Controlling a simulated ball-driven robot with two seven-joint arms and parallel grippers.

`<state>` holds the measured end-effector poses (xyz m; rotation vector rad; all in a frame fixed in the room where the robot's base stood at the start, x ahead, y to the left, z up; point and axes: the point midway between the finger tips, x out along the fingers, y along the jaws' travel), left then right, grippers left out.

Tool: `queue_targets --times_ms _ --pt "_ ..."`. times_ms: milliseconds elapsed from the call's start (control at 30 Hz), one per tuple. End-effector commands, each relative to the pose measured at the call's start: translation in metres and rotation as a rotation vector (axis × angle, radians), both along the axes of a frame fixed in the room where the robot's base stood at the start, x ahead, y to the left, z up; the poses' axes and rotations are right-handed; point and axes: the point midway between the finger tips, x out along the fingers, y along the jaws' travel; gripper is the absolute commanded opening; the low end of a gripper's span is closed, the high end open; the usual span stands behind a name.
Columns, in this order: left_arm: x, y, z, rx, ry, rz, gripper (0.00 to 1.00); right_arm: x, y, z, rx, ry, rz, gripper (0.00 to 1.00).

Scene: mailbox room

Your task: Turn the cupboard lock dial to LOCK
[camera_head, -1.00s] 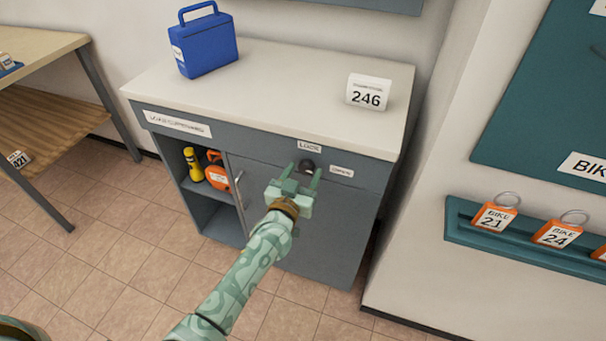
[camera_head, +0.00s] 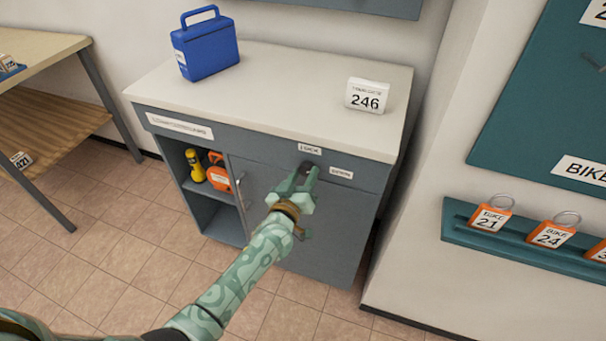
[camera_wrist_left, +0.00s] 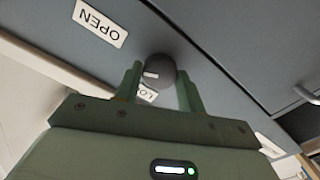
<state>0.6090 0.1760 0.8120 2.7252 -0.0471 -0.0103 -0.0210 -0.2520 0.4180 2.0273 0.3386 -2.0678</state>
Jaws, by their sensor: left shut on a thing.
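The lock dial (camera_head: 309,167) is a small dark round knob on the front of the grey cupboard (camera_head: 325,225). In the left wrist view the dial (camera_wrist_left: 161,68) sits between the fingertips and carries a short white mark on its lower-left side. A LOCK label (camera_head: 310,149) is just above the dial and an OPEN label (camera_head: 341,173) is to its right. The OPEN label shows upside down in the left wrist view (camera_wrist_left: 100,22), with the LOCK label (camera_wrist_left: 147,93) partly hidden. My left gripper (camera_head: 305,178) is shut on the dial, its fingers tilted. My right gripper is not in view.
A blue box (camera_head: 207,47) and a white 246 sign (camera_head: 367,96) stand on the cupboard top. The open shelf holds a yellow torch (camera_head: 194,165) and an orange item (camera_head: 217,176). A rail with orange bike tags (camera_head: 490,219) is at right. A wooden table (camera_head: 35,60) is at left.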

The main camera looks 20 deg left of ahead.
Motion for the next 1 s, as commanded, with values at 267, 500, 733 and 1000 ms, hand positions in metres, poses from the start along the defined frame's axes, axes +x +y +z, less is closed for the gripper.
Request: queue_targets --times_ms 267,500,733,1000 --pt "-0.0001 0.0002 0.0006 -0.260 0.009 0.001 0.16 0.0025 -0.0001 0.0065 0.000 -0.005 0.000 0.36" --pt "-0.0002 0.0006 -0.0002 -0.488 0.017 0.001 0.16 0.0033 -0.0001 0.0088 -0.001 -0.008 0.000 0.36" --pt "-0.0002 0.0003 -0.0009 -0.706 0.026 0.002 0.16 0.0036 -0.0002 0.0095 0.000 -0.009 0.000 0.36" --pt "-0.0003 0.0003 -0.0012 -0.933 0.034 0.001 0.16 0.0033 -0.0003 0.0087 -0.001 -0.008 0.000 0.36"
